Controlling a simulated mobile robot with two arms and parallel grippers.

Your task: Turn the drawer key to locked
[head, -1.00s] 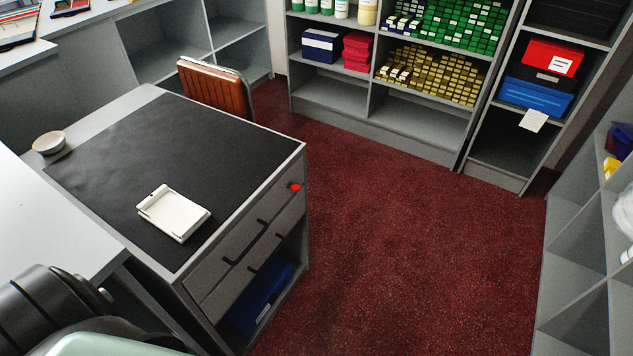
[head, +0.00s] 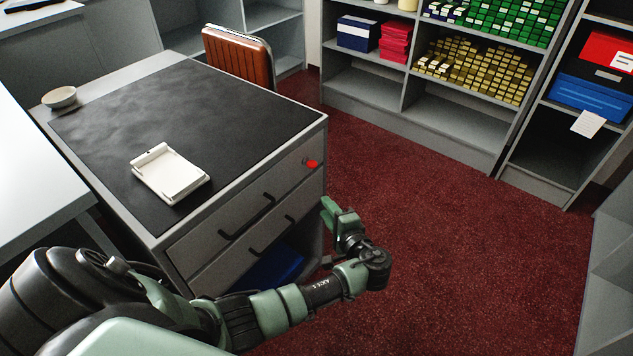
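The red drawer key (head: 312,164) sits at the upper right of the desk's front face, beside the top drawer (head: 243,214). It is too small to tell which way it is turned. My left gripper (head: 329,208) is in front of the desk's right corner, below the key and apart from it. Its fingers are seen edge-on and nothing shows between them, so I cannot tell how far they are open. My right gripper is out of view.
The desk (head: 172,240) carries a black mat (head: 240,110), a white tray (head: 170,175) and a small bowl (head: 60,97). A brown chair (head: 238,57) stands behind it. A blue bin (head: 274,268) is under the drawers. The red carpet (head: 450,220) to the right is clear.

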